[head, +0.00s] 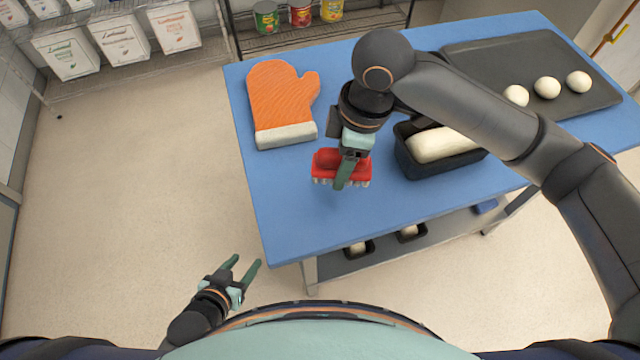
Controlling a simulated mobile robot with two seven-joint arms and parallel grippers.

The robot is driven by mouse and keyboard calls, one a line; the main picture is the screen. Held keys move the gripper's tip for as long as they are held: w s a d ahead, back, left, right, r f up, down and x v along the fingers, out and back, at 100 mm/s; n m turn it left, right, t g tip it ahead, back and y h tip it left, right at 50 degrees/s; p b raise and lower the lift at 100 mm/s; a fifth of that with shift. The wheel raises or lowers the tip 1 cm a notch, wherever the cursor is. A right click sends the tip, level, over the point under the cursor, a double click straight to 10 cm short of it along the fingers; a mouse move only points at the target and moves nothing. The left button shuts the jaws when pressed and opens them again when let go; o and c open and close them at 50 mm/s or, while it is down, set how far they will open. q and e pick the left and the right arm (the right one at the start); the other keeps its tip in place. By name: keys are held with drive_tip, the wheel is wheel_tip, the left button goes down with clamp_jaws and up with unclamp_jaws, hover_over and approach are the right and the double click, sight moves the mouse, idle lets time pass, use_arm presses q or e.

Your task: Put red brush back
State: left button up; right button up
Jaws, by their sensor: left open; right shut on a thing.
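The red brush (325,166) has a red body with pale bristles along its lower edge. My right gripper (347,175) is shut on the red brush, over the front left part of the blue table (285,195). The bristles point down; I cannot tell whether they touch the tabletop. The fingers and wrist hide part of the brush. My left gripper (243,270) is open and empty, low in front of the table's left front corner and apart from everything.
An orange oven mitt (282,95) lies behind the brush. A black loaf tin (415,168) with dough stands to its right. A dark tray (520,60) with dough balls lies at the back right. Tins (301,14) stand on a rack behind. The table's front left is clear.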

sight(331, 156)
drive_tip(key=a+f, duration=0.1)
drive_tip(key=f, duration=0.1)
drive_tip(key=a+f, duration=0.2)
drive_tip(key=shift+s+a+f, duration=0.1)
drive_tip(key=shift+s+a, duration=0.05)
drive_tip(key=shift+s, duration=0.05)
drive_tip(key=shift+a+f, duration=0.1)
drive_tip(key=shift+f, duration=1.6)
drive_tip(key=shift+f, duration=0.1)
drive_tip(key=o, duration=1.2)
drive_tip(key=r, duration=0.4)
drive_tip(key=d+r, duration=0.1)
drive_tip(key=r, duration=0.7)
drive_tip(key=shift+s+d+r+p, duration=0.1)
drive_tip(key=shift+d+p, duration=0.2)
drive_tip(key=shift+d, duration=0.1)
